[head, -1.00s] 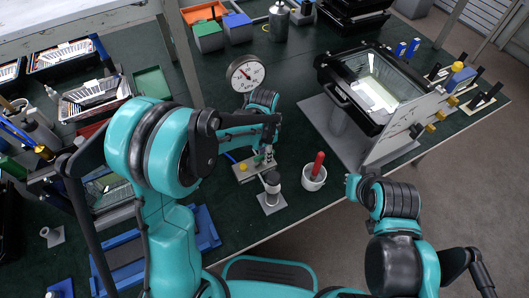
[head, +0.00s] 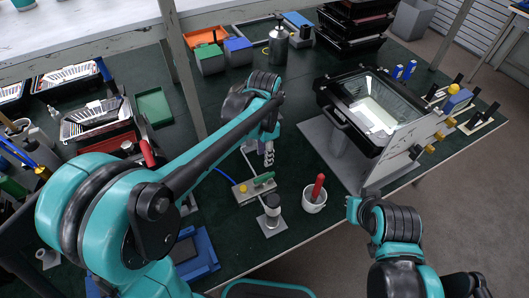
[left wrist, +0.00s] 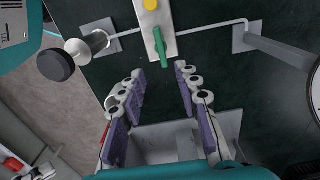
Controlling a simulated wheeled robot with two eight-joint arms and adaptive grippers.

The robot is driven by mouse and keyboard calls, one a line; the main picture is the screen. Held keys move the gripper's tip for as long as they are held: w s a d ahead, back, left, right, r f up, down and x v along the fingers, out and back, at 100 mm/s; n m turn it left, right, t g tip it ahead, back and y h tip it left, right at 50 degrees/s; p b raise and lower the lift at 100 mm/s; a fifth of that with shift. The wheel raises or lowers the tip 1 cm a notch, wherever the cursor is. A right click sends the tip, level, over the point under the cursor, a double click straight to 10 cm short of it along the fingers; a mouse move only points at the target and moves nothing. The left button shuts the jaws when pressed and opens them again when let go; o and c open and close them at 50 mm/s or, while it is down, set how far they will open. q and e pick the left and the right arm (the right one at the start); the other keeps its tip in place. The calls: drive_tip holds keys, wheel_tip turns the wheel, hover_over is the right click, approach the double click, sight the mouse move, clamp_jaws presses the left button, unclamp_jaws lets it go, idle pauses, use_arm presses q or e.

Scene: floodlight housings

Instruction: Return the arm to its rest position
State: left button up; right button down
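My left arm crosses the head view from the lower left, with its wrist raised over the middle of the dark green bench. My left gripper (head: 268,157) points down above a small fixture with a green handle (head: 263,179). In the left wrist view my left gripper (left wrist: 160,75) has its purple-padded fingers apart, with nothing held between them. The green handle (left wrist: 160,48) lies beyond the fingertips, apart from them. My right arm (head: 390,222) is at the lower right, off the bench edge. Its gripper does not show.
A black floodlight housing (head: 348,112) with a glass front stands on a grey plate right of my left wrist. A white cup (head: 314,200) with a red-handled tool and a small post (head: 272,207) stand near the front edge. Green bench is bare around (head: 300,150).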

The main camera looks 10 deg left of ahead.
idle(0.4)
use_arm(q)
drive_tip(key=s+a+r+n+t, duration=0.2)
drive_tip(key=s+a+n+t, duration=0.5)
drive_tip(key=s+a+n, duration=0.4)
drive_tip(key=shift+s+r, duration=0.2)
drive_tip(key=shift+s, duration=1.55)
drive_tip(key=shift+a, duration=0.1)
